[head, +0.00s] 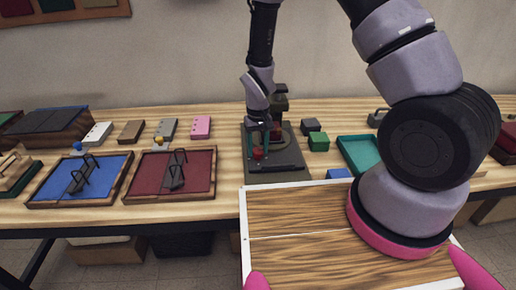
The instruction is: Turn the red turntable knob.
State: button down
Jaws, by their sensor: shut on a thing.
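A dark device with a flat grey base (276,174) stands on the table in the middle of the head view. A red knob (258,154) shows at the left of this base. A second small red part (276,135) shows a little behind it, to the right. My gripper (263,147) reaches down over the base from above, with its fingers at the red knob. It is shut on the knob. The fingers and wrist hide part of the device, and the exact contact is too small to see.
A blue tray (110,164) and a red tray (202,183), each with dark wire stands, lie to the left. Dark and green blocks (318,142) and a teal tray (352,145) lie to the right. My arm covers the right side.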

aim_at(258, 151)
jog(key=shift+c, duration=1.5)
grip_release()
notch_tip(258, 151, up, 11)
jog(key=shift+f, duration=0.1)
